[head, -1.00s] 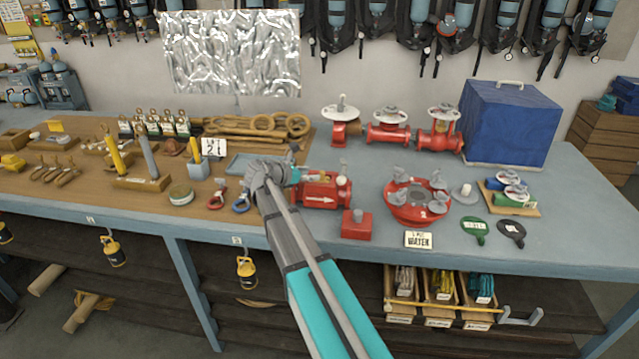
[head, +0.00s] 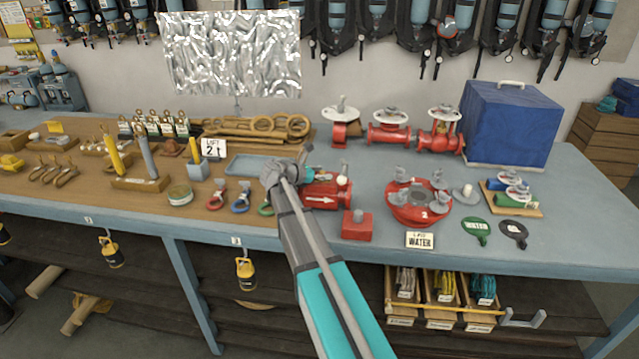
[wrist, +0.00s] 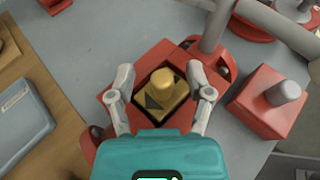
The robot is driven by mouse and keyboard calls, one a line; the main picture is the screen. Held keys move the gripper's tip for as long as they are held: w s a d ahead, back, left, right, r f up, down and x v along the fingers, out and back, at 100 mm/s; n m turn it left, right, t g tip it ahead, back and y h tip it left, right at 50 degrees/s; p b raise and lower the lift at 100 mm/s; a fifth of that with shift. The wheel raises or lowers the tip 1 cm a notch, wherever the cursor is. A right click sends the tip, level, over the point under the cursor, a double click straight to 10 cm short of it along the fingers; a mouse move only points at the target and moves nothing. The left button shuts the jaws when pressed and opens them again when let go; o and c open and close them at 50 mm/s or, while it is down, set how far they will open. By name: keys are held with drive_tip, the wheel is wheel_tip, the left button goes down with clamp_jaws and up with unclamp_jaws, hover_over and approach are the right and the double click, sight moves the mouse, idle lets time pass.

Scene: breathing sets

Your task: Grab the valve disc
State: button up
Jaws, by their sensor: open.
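In the wrist view, a brass piece with a round knob (wrist: 166,88), which looks like the valve disc, sits in a square opening in the top of a red valve body (wrist: 125,110). My gripper (wrist: 165,94) is open above that body, with one finger on each side of the brass piece. I cannot tell whether the fingers touch anything. In the head view, the red valve body (head: 322,200) with a white arrow lies on the bench. My arm partly covers it there, and the brass piece cannot be made out.
A red block with a grey knob (head: 357,224) stands close to the right of the valve body. A round red flange (head: 417,214) is further right. A shallow blue-grey tray (head: 240,165) lies behind left. Small coloured shackles (head: 240,205) lie left.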

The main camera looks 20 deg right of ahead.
clamp_jaws()
drive_tip(key=shift+r, duration=0.2)
idle(0.5)
wheel_tip(320, 180, up, 2)
drive_tip(key=p, duration=0.2)
drive_tip(key=shift+r+p, duration=0.15)
drive_tip(key=shift+p, duration=0.2)
drive_tip(key=s+a+r+p, duration=0.2)
drive_tip(key=s+r+p, duration=0.8)
drive_tip(key=s, duration=0.3)
drive_tip(key=shift+s+a+r, duration=0.15)
drive_tip(key=shift+s+a, duration=0.15)
drive_tip(key=shift+s, duration=0.1)
